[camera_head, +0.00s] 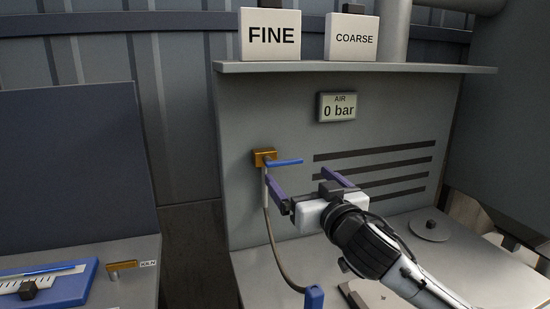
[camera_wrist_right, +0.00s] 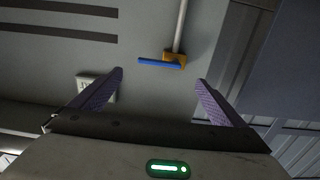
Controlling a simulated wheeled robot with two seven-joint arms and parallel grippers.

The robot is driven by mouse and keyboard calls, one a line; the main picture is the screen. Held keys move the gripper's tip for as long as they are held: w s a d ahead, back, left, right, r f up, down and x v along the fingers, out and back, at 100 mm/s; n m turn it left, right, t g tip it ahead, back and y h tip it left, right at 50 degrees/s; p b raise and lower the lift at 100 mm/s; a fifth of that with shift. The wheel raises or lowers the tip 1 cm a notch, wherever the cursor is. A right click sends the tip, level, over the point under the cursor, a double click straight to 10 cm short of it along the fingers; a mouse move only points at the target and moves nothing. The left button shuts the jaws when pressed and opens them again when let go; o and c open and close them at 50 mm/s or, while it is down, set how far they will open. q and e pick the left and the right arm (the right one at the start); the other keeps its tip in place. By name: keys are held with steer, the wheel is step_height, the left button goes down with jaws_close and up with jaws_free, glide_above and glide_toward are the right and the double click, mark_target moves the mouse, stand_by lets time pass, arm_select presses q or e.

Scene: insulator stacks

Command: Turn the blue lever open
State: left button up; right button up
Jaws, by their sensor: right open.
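The blue lever (camera_head: 285,162) sits on a brass valve (camera_head: 263,157) on the grey back panel. It points right, roughly level, across the hose line. The lever also shows in the right wrist view (camera_wrist_right: 158,62), beside the brass valve (camera_wrist_right: 176,57). My right gripper (camera_head: 295,175) is open and empty in front of the panel, just below and right of the valve. In the wrist view, the lever lies ahead of the gap between the fingertips (camera_wrist_right: 160,76), apart from both. My left gripper is not in view.
A grey hose (camera_head: 273,245) hangs from the valve to a blue handle (camera_head: 314,297). An air display (camera_head: 339,107) reads 0 bar. FINE (camera_head: 270,35) and COARSE (camera_head: 351,38) boxes stand on the shelf. A blue tray (camera_head: 75,280) lies at lower left. Slots mark the panel.

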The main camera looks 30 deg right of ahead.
mark_target(286, 162)
steer(key=p+x, duration=0.1)
steer(key=x, duration=0.8)
steer(key=shift+d, duration=0.2)
steer(key=c, duration=1.5)
steer(key=shift+w+r, duration=0.1)
steer(key=shift+c, duration=0.2)
